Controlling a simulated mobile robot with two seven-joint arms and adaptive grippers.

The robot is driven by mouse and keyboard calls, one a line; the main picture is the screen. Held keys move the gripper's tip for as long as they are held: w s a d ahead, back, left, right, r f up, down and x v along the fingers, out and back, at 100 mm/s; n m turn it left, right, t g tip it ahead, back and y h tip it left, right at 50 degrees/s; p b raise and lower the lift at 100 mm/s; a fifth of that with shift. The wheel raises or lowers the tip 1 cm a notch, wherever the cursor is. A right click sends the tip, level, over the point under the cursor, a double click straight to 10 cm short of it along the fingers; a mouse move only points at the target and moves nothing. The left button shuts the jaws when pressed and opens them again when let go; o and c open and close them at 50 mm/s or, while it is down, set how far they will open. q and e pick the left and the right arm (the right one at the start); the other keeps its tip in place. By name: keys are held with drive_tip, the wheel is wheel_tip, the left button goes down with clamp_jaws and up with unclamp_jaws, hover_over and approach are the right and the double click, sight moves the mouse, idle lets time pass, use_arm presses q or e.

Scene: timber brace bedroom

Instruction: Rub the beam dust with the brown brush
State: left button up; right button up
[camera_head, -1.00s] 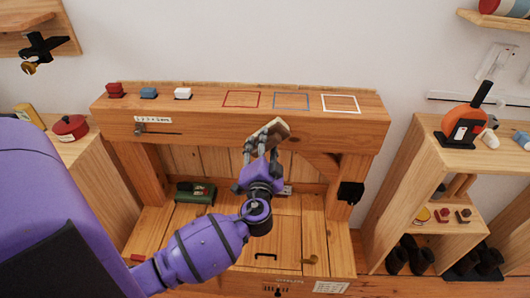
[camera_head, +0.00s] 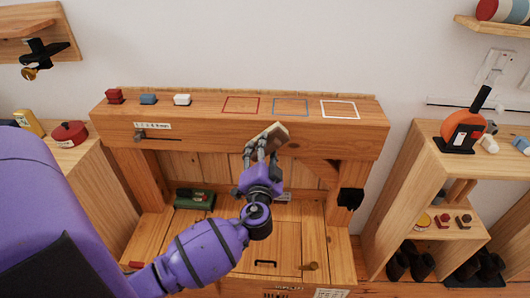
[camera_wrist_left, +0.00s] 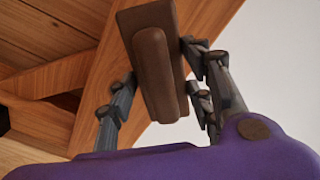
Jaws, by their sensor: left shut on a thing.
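My left gripper (camera_head: 262,147) is shut on the brown brush (camera_head: 271,134), in front of the beam (camera_head: 220,130). In the left wrist view, the brush (camera_wrist_left: 155,70) is a brown block with a raised rounded bar, held between the grey fingers. The brush overlaps the beam's lower front face; I cannot tell whether they touch. A thin pale, rough strip (camera_head: 215,91) runs along the back edge of the beam top; I cannot tell whether it is the dust. My right gripper is not in view.
A black object (camera_head: 350,196) hangs on the right post. A shelf (camera_head: 415,190) stands at right.

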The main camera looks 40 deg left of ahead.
use_arm(q)
drive_tip(key=shift+w+a, duration=0.4)
drive_tip(key=shift+w, duration=0.2)
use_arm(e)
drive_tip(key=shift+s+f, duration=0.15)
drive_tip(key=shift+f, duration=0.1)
use_arm(q)
drive_tip(key=shift+d, duration=0.1)
drive_tip(key=shift+w+r+b, duration=0.15)
drive_tip(key=shift+w+b, duration=0.05)
drive_tip(key=shift+b, duration=0.55)
drive_tip(key=shift+s+a, duration=0.15)
drive_tip(key=shift+a, duration=0.1)
drive_tip(key=shift+c, duration=0.5)
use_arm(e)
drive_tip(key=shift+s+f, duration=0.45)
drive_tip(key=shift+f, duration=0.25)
